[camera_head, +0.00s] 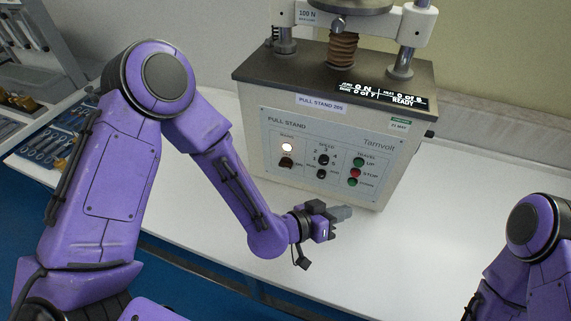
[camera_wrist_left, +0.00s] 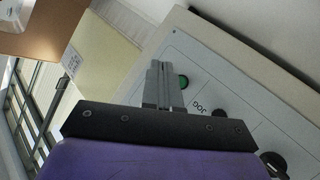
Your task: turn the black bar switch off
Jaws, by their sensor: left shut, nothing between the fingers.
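The black bar switch (camera_head: 287,162) is on the left of the pull stand's front panel, just below a lit white lamp (camera_head: 287,147). It looks dark, and its exact position is too small to tell. My left gripper (camera_head: 342,213) is in front of the panel's lower right, apart from the switch, with its grey fingers together and empty. In the left wrist view the closed fingers (camera_wrist_left: 163,88) show near a green button (camera_wrist_left: 183,81) and the JOG label. My right arm shows at the lower right, but its gripper is out of view.
The pull stand (camera_head: 260,92) stands on a white table (camera_head: 420,215). Its panel also has a black speed knob (camera_head: 323,160), smaller knobs, and green and red travel buttons (camera_head: 355,173). A tool tray (camera_head: 45,148) lies at the left. The table right of the stand is clear.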

